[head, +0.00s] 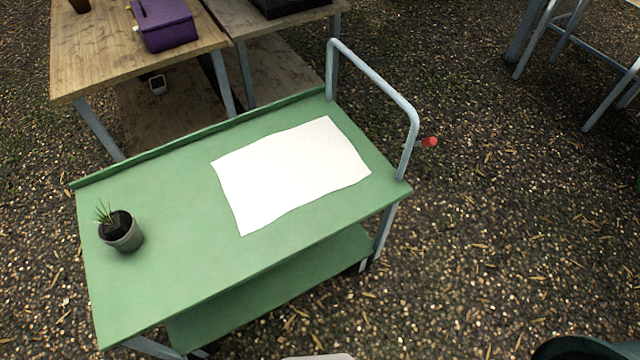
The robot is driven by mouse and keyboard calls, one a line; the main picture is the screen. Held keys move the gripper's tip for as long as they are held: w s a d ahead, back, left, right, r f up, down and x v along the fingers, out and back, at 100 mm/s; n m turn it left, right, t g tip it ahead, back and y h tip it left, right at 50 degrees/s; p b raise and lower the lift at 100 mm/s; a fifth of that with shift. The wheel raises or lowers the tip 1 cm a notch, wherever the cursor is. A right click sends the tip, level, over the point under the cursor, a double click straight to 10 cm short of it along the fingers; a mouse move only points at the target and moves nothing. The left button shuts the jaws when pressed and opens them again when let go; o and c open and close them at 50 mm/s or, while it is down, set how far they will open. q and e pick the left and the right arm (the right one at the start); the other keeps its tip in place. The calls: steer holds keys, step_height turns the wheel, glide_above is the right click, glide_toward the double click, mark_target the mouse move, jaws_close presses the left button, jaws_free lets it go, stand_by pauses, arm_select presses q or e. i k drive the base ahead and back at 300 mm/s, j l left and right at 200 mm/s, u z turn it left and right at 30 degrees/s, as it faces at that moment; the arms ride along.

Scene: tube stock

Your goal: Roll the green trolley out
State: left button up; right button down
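The green trolley (180,280) stands in front of me, its long side running from lower left to upper right. It has a green top, a lower green shelf (270,285) and a grey tube handle (375,80) at its right end. A white sheet (290,172) lies on the top toward the handle. A small potted plant (122,233) stands upright near the left end. Neither of my grippers shows in the head view, and nothing is seen holding the handle.
Wooden tables (85,50) stand close behind the trolley, one with a purple box (165,24). A small red object (429,142) shows beside the handle. A grey-legged frame (545,40) stands at the upper right. The gravelly ground (500,220) right of the trolley is mostly clear.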

mark_target(193, 272)
steer(key=i+l+u, duration=0.1)
steer(key=l+u, duration=0.9)
steer(key=l, duration=0.4)
steer(key=k+l+u, duration=0.1)
steer(key=l, duration=0.4)
steer(key=l+u, duration=0.15)
steer(key=l, duration=0.4)
steer(key=k+l+u, duration=0.1)
steer(key=l, duration=0.4)
steer(key=k+l, duration=0.1)
steer(key=l, duration=0.3)
steer(key=k+l, duration=0.1)
steer(key=l, duration=0.3)
